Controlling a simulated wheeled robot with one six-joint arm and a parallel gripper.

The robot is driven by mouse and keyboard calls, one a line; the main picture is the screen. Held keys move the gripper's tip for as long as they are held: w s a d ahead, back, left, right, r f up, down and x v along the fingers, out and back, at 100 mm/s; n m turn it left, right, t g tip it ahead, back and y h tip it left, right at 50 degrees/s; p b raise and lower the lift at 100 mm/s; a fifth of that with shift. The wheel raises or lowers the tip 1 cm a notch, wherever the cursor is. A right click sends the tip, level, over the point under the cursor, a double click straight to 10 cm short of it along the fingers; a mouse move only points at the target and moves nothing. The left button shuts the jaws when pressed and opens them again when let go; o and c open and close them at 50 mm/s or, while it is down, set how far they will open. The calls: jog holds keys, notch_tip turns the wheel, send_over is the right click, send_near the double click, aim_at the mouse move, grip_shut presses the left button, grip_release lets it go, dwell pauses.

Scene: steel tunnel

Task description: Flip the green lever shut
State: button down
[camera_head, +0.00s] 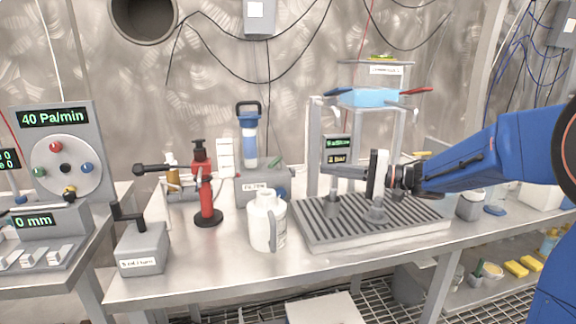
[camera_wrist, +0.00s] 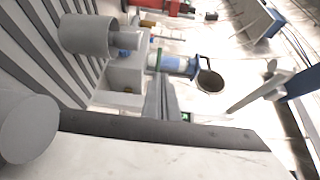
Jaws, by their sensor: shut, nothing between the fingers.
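A small green lever (camera_head: 277,161) sits on top of the grey box (camera_head: 262,184) at the back of the bench, in front of the blue filter (camera_head: 249,138). It slants up to the right; its exact position is hard to read at this size. In the wrist view a narrow green piece (camera_wrist: 159,59) shows beside the blue filter; I cannot tell if it is the lever. My gripper (camera_head: 377,173) is shut and empty, above the slatted tray, to the right of the lever and apart from it. Its fingers fill the lower part of the wrist view (camera_wrist: 165,142).
The slatted tray (camera_head: 318,234) holds grey cylindrical fittings. A frame with a display (camera_head: 338,150) stands behind it. A white jug (camera_head: 265,222) stands in front of the grey box, and a red stand (camera_head: 207,196) is to its left. Bare bench lies along the front edge.

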aim_at(276, 163)
jog(key=x, duration=1.3)
